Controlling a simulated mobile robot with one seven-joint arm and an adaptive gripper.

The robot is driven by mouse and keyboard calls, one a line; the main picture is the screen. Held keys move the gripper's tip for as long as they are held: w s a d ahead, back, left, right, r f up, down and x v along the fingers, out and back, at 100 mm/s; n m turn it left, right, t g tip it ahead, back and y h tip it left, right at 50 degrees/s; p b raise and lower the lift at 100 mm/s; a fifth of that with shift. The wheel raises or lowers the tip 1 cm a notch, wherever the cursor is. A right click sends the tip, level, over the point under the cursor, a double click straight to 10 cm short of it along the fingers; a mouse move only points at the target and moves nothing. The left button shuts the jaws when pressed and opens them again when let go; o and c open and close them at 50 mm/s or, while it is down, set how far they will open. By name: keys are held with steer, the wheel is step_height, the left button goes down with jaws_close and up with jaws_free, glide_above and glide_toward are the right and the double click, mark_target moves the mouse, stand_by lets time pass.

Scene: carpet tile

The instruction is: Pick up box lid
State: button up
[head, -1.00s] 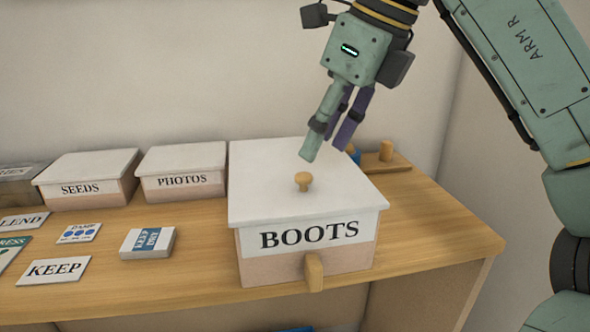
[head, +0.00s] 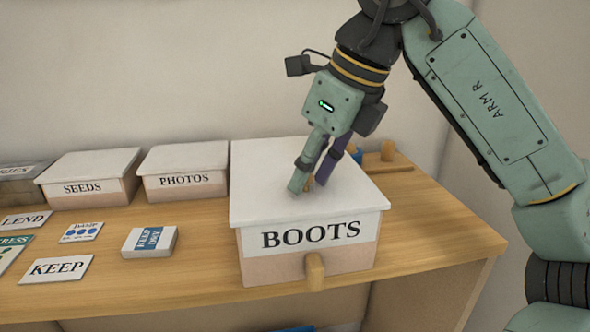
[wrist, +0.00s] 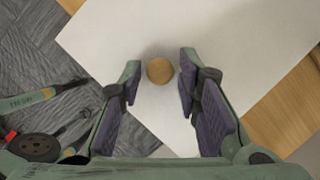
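The box lid (head: 262,172) is white and flat and sits on the pinkish box (head: 345,260) labelled BOOTS. Its round wooden knob (wrist: 160,70) is between my fingertips in the wrist view, slightly beyond them, with a gap on each side. My gripper (head: 310,186) is open, pointing down over the lid. In the head view the knob is mostly hidden behind my fingers. The lid fills much of the wrist view (wrist: 235,50).
Boxes labelled SEEDS (head: 88,190) and PHOTOS (head: 183,185) stand to the left, with cards such as KEEP (head: 56,270) in front. A wooden tab (head: 315,270) stands at the box's front. Bare wooden tabletop (head: 430,225) lies to the right.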

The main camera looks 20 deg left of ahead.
jaws_close()
steer(key=shift+r, duration=0.1)
stand_by(0.3)
step_height(320, 180, up, 18)
steer(key=p, duration=0.5)
steer(key=shift+p, duration=0.35)
